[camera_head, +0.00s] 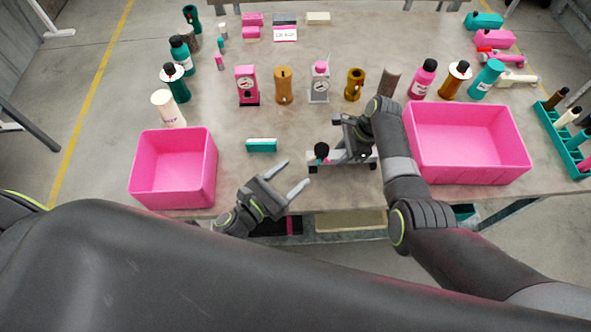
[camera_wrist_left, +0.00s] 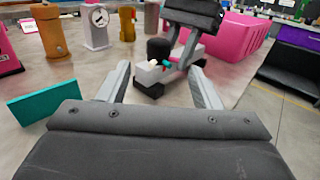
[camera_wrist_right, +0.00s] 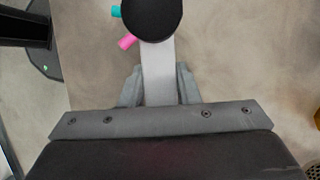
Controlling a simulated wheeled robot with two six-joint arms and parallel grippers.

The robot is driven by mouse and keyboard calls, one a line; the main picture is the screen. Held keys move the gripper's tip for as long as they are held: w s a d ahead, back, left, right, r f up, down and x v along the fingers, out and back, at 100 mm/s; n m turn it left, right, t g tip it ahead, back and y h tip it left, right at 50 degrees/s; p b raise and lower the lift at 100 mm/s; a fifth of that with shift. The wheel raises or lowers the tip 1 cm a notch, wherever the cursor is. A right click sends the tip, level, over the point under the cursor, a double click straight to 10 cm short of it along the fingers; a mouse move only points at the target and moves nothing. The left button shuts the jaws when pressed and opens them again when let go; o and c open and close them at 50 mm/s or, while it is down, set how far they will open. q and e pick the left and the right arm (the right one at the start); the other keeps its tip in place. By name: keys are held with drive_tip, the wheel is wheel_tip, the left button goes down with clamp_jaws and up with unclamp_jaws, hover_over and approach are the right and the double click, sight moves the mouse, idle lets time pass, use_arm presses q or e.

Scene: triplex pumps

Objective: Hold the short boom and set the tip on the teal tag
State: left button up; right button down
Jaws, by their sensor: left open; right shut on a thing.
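A small device with a pale bar base on dark feet (camera_head: 313,168) stands near the table's front edge. My right gripper (camera_wrist_right: 158,88) is shut on a grey bar (camera_wrist_right: 157,70), apparently the short boom. A round black knob (camera_wrist_right: 152,18) lies at the bar's far end. A small teal tag (camera_wrist_right: 116,11) and a pink tag (camera_wrist_right: 127,42) stick out left of the knob. The knob also shows in the head view (camera_head: 321,149). Whether the tip touches the teal tag is unclear. My left gripper (camera_head: 295,174) is open and empty, left of the device.
A teal block (camera_head: 261,146) lies left of the device. Pink bins stand at left (camera_head: 172,205) and right (camera_head: 470,180). A row of gauges and bottles stands behind, including a pink gauge (camera_head: 247,84). The table between the left bin and the device is mostly clear.

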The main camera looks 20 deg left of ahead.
sight(321, 148)
use_arm(q)
drive_tip(key=m, duration=0.3)
drive_tip(key=r+m+h, duration=0.1)
drive_tip(key=shift+w+d+g, duration=0.1)
drive_tip(key=shift+w+g, duration=0.15)
drive_tip(key=shift+g, duration=0.05)
wheel_tip(321, 148, up, 4)
drive_tip(key=w+a+m+g, duration=0.1)
drive_tip(key=m+g, duration=0.2)
drive_tip(key=m, duration=1.5)
drive_tip(key=w+a+m+g, duration=0.1)
drive_tip(key=w+m+g, duration=0.15)
drive_tip(key=m, duration=1.45)
drive_tip(key=shift+g, duration=0.25)
drive_tip(key=x, duration=1.1)
drive_tip(key=shift+s+d+f, duration=0.15)
drive_tip(key=shift+d+f, duration=0.05)
drive_tip(key=shift+f, duration=0.05)
drive_tip(key=shift+c, duration=0.4)
